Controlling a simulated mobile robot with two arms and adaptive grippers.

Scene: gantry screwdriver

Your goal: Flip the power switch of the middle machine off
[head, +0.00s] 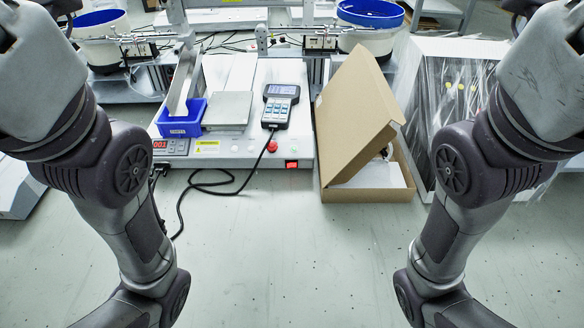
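The middle machine (233,150) is a white-grey bench unit behind the middle of the table in the head view. Its red power switch (291,164) sits low on the front face at the right. The switch looks lit red; its exact rocker position is too small to tell. A red round button (272,146) sits to its left, and a red digital display (161,144) is at the left of the front. My two arms come down at the left and right sides. Both grippers are below the frame and out of view.
An open cardboard box (368,196) stands just right of the machine, close to the switch. A handheld controller (281,101) and a blue bin (182,118) sit on the machine. A black cable (209,190) loops onto the table in front. The front table area (300,260) is clear.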

